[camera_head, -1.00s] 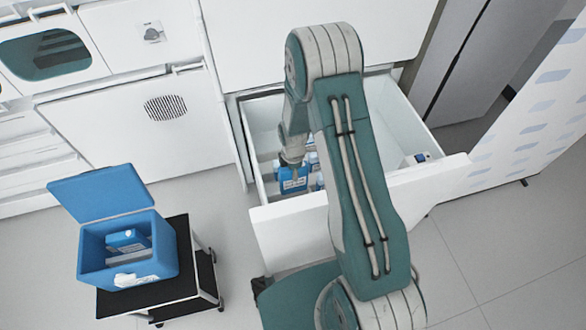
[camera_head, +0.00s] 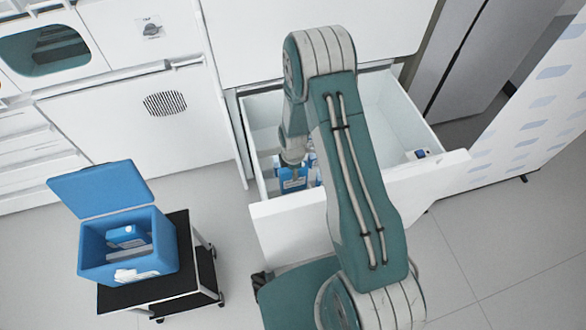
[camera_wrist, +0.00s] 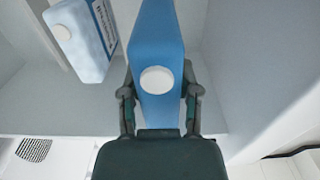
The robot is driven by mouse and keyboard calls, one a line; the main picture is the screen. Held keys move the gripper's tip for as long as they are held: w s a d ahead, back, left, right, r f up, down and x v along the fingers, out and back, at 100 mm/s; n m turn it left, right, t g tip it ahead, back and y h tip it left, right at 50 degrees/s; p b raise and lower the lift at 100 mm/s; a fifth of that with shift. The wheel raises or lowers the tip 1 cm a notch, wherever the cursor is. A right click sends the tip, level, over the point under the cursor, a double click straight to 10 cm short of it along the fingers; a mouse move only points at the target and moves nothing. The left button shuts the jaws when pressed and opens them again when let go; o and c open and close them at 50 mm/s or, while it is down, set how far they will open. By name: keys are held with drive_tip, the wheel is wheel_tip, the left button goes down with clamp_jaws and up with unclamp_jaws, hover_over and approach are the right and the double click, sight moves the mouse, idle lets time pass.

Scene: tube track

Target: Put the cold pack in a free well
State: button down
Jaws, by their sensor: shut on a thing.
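A blue cold pack (camera_wrist: 160,38) with a white round cap fills the middle of the wrist view. My gripper (camera_wrist: 158,98) is shut on its two sides. In the head view my gripper (camera_head: 292,166) is inside the open white drawer (camera_head: 300,228), and the blue pack (camera_head: 293,183) shows just below it. A second, paler pack (camera_wrist: 84,45) with a printed label lies to the left in the wrist view. An open blue cooler box (camera_head: 108,270) holds at least one blue pack (camera_head: 126,235); its wells cannot be told apart clearly.
The cooler stands on a black-topped cart (camera_head: 196,285) at lower left, its lid (camera_head: 103,190) tilted back. The drawer's front wall and left side wall stand close around my gripper. A small blue-and-white item (camera_head: 420,153) lies at the drawer's right. Floor shows between drawer and cart.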

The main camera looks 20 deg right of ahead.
drive_tip(key=shift+f, duration=0.5)
drive_tip(key=shift+f, duration=1.2)
drive_tip(key=shift+f, duration=1.5)
drive_tip(key=shift+f, duration=0.25)
drive_tip(key=shift+c, duration=1.3)
unclamp_jaws()
